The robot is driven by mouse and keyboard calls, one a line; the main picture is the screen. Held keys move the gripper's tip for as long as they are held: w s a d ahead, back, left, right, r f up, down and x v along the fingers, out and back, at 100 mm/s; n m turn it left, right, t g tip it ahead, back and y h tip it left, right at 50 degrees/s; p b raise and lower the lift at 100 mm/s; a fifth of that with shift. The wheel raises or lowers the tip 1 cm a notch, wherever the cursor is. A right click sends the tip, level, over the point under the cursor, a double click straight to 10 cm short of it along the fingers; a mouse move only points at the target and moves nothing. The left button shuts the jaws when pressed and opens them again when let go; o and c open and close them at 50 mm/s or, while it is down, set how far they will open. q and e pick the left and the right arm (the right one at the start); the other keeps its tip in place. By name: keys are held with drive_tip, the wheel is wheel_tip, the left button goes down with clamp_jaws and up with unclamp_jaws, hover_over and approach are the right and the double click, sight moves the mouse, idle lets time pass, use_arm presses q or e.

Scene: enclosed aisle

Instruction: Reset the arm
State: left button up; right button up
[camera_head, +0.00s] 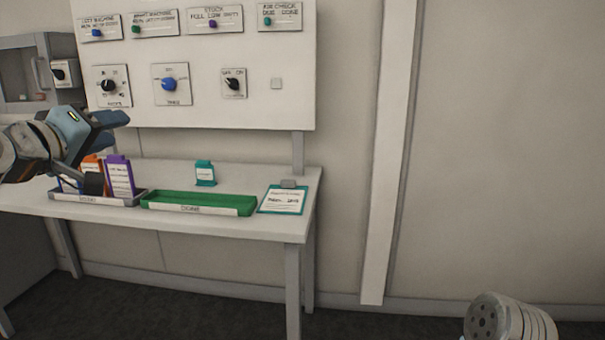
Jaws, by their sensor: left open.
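My left gripper (112,130) comes in from the left, at the height of the panel's lower edge. It is open, with nothing seen between its fingers, and it hangs in front of and above the left part of the table. My left arm reaches in from the left edge of the head view. A rounded grey part of mine shows at the lower right; my right gripper is not in view.
A white table (268,228) holds a grey tray (90,199) with orange and purple items, a green tray (195,202), a teal item (205,174) and a clipboard (284,199). A panel (290,100) with knobs hangs above. The wall on the right is bare.

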use_arm(q)
drive_tip(key=w+d+f+g, duration=0.2)
drive_tip(key=w+f, duration=0.2)
drive_tip(key=f, duration=0.6)
drive_tip(key=w+d+f+g, duration=0.2)
drive_tip(key=w+f, duration=0.3)
drive_tip(key=f, duration=0.4)
drive_tip(key=d+f+m+g, duration=0.1)
drive_tip(key=d+f+g, duration=0.15)
drive_tip(key=f, duration=0.95)
drive_tip(key=d+f+m+g, duration=0.1)
drive_tip(key=d+f+g, duration=0.15)
drive_tip(key=f, duration=1.05)
drive_tip(key=s+d+f+m+g+h, duration=0.15)
drive_tip(key=s+d+f, duration=0.25)
drive_tip(key=s+f, duration=0.5)
drive_tip(key=s+d+f+m+g+y, duration=0.1)
drive_tip(key=s+d+f+g, duration=0.2)
drive_tip(key=f, duration=0.9)
drive_tip(key=s+d+f+g, duration=0.1)
drive_tip(key=s+f, duration=0.3)
drive_tip(key=s, duration=0.4)
drive_tip(key=s+d+f+m+g+h, duration=0.1)
drive_tip(key=s+d+f+g, duration=0.1)
drive_tip(key=s+f, duration=0.3)
drive_tip(key=s+d, duration=0.1)
drive_tip(key=s, duration=0.3)
drive_tip(key=shift+s+d+f, duration=0.25)
drive_tip(key=shift+s+d, duration=0.05)
drive_tip(key=shift+d, duration=0.1)
